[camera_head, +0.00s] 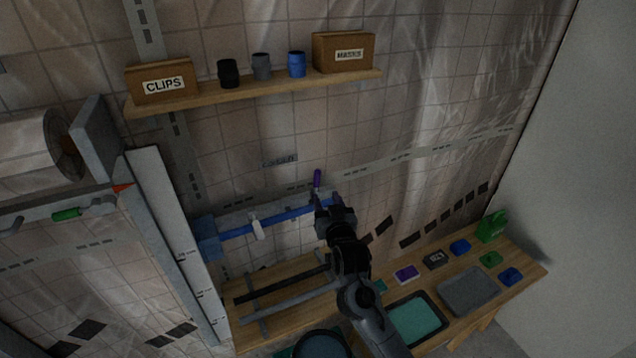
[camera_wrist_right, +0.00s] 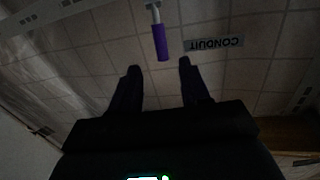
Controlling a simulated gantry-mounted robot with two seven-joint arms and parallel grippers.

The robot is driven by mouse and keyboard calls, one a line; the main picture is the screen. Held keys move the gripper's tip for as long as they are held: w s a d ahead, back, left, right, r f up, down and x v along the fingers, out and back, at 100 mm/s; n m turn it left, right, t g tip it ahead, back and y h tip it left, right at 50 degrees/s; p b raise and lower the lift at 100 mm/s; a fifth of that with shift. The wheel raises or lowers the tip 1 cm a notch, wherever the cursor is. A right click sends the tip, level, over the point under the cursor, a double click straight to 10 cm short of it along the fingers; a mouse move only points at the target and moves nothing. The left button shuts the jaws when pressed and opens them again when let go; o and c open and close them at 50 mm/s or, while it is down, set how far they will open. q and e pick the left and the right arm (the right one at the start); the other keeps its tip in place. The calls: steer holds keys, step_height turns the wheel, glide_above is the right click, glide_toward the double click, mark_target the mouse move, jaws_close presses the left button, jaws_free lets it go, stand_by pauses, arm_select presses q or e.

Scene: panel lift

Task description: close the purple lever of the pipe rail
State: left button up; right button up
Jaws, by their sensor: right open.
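The purple lever (camera_head: 317,178) stands up from the blue pipe rail (camera_head: 275,220) on the wall in the head view. In the right wrist view the purple lever (camera_wrist_right: 160,42) hangs from a pale stem near the top. My right gripper (camera_head: 328,199) is open at the right part of the rail, just below the lever in the picture. In the right wrist view its two fingers (camera_wrist_right: 160,66) are spread, with the lever's tip just beyond and between them, not gripped. My arm hides the right end of the rail. My left gripper is not in view.
A white lever (camera_head: 257,229) sits on the rail. A shelf (camera_head: 255,91) with boxes and cups is above. A wooden bench (camera_head: 525,262) with trays and small boxes is below. A grey post (camera_head: 178,240) stands at left.

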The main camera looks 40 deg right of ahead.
mark_target(318, 179)
steer(key=p+x, duration=0.1)
steer(key=x, duration=0.8)
steer(key=shift+r+p, duration=0.15)
steer(key=shift+p, duration=0.25)
steer(key=shift+w+d, duration=0.25)
steer(key=shift+w, duration=0.4)
jaws_close()
